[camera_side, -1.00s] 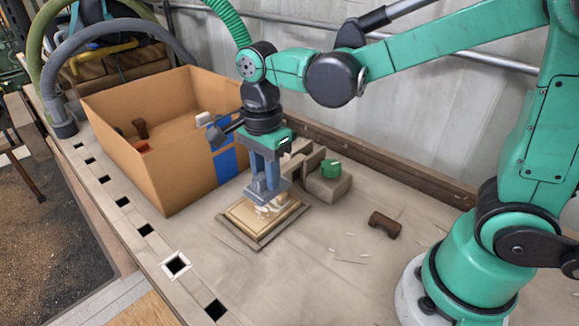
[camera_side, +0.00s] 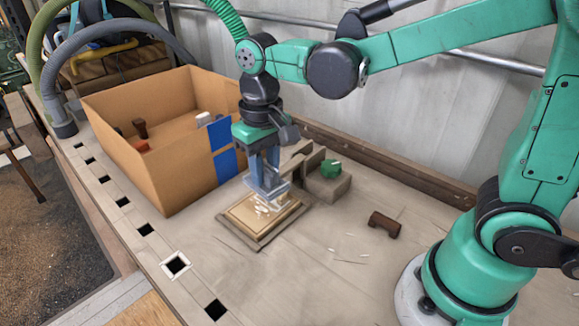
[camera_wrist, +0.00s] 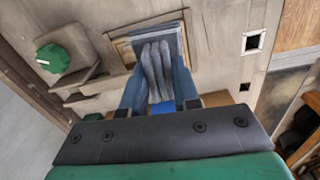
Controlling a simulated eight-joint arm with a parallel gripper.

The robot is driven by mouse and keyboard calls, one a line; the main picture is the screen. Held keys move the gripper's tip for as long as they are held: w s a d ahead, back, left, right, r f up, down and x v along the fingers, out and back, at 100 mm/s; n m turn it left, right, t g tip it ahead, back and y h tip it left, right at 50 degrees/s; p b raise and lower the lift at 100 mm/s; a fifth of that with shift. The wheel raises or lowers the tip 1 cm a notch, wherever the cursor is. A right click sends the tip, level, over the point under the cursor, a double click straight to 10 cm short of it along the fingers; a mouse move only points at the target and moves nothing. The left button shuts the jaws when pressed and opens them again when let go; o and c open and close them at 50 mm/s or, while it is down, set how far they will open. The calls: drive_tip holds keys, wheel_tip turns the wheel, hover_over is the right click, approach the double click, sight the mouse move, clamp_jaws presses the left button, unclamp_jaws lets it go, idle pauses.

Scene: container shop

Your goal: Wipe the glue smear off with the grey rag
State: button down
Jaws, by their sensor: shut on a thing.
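The grey rag (camera_wrist: 157,68) is bunched between the two blue fingers of my gripper (camera_wrist: 158,90), which is shut on it. In the side view, my gripper (camera_side: 267,188) points down and holds the rag low at the back part of a framed wooden panel (camera_side: 240,221). The pale glue smear (camera_side: 263,209) shows as broken whitish streaks on the panel, just in front of the rag. Part of it may be hidden under the rag. In the wrist view, the rag and fingers cover most of the panel, and I cannot make out the smear.
A large open cardboard box (camera_side: 183,165) with blue patches stands left of the panel. A block with a green knob (camera_side: 330,169) stands right behind it. A brown piece (camera_side: 384,225) lies to the right. The bench in front is mostly clear, with square holes along its edge.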

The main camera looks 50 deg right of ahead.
drive_tip(key=shift+f+n, duration=0.2)
drive_tip(key=shift+n, duration=0.3)
drive_tip(key=shift+f, duration=2.3)
